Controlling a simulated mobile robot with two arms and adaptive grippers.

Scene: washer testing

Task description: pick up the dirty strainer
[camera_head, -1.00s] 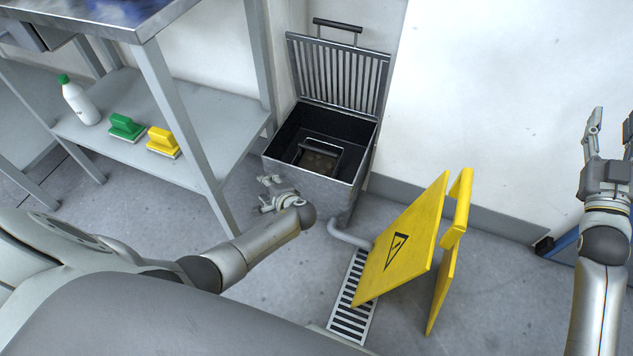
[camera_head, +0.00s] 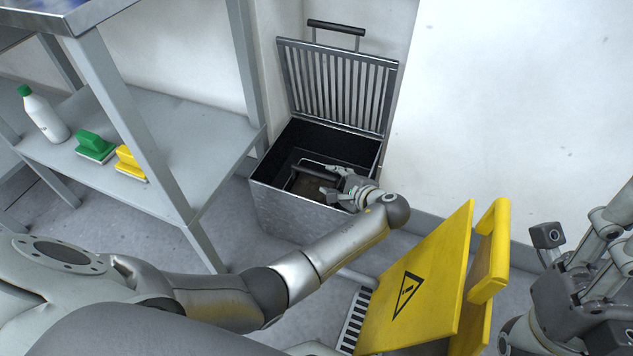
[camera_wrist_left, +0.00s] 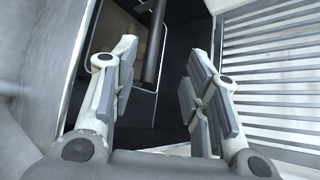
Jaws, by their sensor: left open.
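The dirty strainer (camera_head: 306,185) sits inside an open metal box, a dark basket with a brownish bottom and a dark bar handle. My left gripper (camera_head: 334,182) is open over the right part of the box opening, close to the strainer and partly covering it. In the left wrist view the strainer's handle (camera_wrist_left: 154,42) shows beyond and between the parted fingers (camera_wrist_left: 160,62), nearer the left finger. Nothing is between the fingers; I cannot tell the exact gap to the handle. My right gripper (camera_head: 580,262) is at the right edge, away from the box.
The metal box (camera_head: 290,212) stands by the wall with its slatted lid (camera_head: 340,88) raised behind. A yellow warning sign (camera_head: 425,285) stands in front, right of my left forearm. A steel shelf (camera_head: 190,150) at left holds a bottle (camera_head: 45,117), green brush (camera_head: 95,146) and yellow brush (camera_head: 130,162).

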